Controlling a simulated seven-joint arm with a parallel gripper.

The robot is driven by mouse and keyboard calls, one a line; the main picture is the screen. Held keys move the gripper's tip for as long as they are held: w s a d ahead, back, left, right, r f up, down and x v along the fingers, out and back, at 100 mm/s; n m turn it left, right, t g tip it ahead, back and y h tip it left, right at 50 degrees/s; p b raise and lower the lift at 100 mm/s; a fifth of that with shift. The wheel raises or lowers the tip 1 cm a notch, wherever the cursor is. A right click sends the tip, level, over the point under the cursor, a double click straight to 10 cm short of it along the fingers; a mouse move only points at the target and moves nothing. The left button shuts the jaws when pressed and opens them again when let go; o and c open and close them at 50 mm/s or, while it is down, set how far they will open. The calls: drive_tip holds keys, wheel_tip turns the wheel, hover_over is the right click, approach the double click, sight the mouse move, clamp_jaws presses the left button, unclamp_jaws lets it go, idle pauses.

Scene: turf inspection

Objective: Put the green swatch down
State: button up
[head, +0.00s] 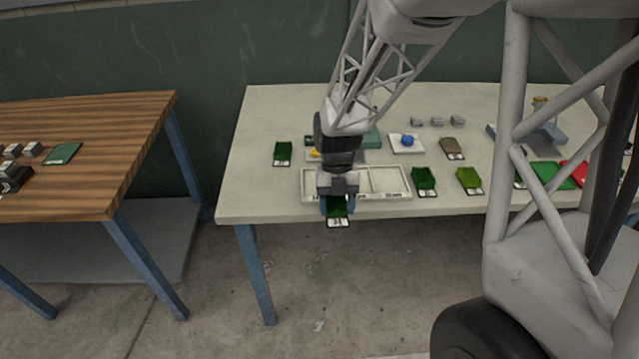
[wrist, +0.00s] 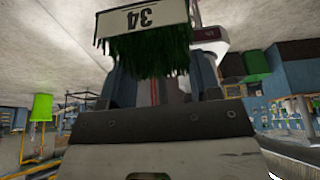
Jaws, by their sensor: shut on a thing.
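My gripper (head: 337,204) points down at the front edge of the pale table, shut on a green swatch. The held green swatch (head: 337,211) has dark green turf and a white label; in the wrist view its label (wrist: 145,18) reads 34, upside down, with turf (wrist: 150,50) hanging between the fingers (wrist: 165,85). In the head view it overlaps the table's front edge, in front of a pale tray (head: 390,198) with compartments and labels along its front. My wrist hides part of the tray's left side. The swatch's exact height above the table cannot be told.
Other swatches lie on the pale table (head: 260,195): one green (head: 283,152) left of the tray, two green (head: 424,180) (head: 469,179) right of it, one brown (head: 452,147) behind. A blue object (head: 407,140) sits behind the tray. A wooden table (head: 90,180) stands left.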

drive_tip(key=shift+w, duration=0.1)
idle(0.3)
drive_tip(key=shift+w+a+f, duration=0.25)
drive_tip(key=shift+w+a, duration=0.3)
drive_tip(key=shift+w, duration=2.05)
drive_tip(key=shift+w+a+f, duration=0.2)
drive_tip(key=shift+w+a, duration=0.3)
drive_tip(key=shift+w, duration=2.05)
drive_tip(key=shift+w+a+f, duration=0.25)
drive_tip(key=shift+w+a, duration=0.3)
drive_tip(key=shift+w, duration=2.05)
drive_tip(key=shift+f, duration=0.1)
drive_tip(key=shift+f, duration=1.7)
drive_tip(key=shift+f, duration=0.1)
drive_tip(key=o, duration=0.7)
drive_tip(key=v, duration=1.2)
